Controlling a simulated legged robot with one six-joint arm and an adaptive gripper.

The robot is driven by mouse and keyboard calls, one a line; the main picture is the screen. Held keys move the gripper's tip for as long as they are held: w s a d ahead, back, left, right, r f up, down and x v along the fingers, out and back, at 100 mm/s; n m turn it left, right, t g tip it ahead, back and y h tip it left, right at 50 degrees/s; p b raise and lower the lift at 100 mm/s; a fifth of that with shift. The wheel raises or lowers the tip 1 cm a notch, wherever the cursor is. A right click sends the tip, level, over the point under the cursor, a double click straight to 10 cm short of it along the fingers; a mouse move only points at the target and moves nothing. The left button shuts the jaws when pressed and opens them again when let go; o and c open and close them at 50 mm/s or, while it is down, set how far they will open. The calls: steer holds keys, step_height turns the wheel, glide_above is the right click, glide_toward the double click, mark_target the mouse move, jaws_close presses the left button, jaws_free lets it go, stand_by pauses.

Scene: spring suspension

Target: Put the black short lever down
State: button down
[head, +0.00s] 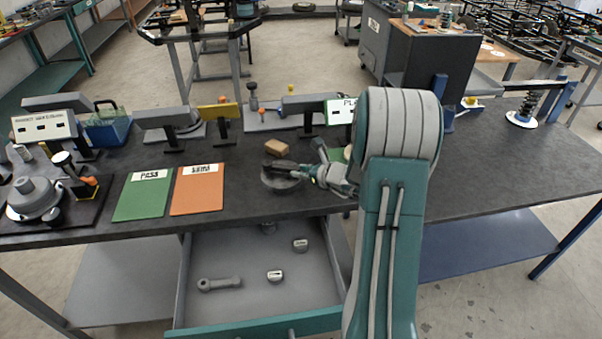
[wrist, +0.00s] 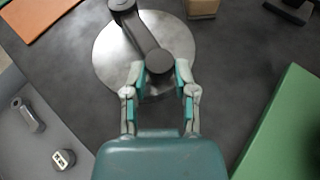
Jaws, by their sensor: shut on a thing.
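The black short lever (wrist: 143,35) is a dark bar with a round boss at each end. My gripper (wrist: 160,80) is shut on its near boss in the wrist view. The far end of the lever points away from me, toward the top left. The lever lies over a round grey metal disc (wrist: 112,58) on the dark bench. In the head view my gripper (head: 305,172) comes from the right and the lever (head: 279,163) shows over the disc (head: 283,184). I cannot tell whether the lever touches the disc.
A small brown block (head: 277,146) stands just behind the disc. An orange panel (head: 197,190) and a green panel (head: 143,196) lie on the bench to the left. An open drawer (head: 245,300) below the front edge holds a grey lever and small labelled parts.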

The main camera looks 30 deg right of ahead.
steer(key=shift+f, duration=0.4)
steer(key=shift+c, duration=2.1)
jaws_free()
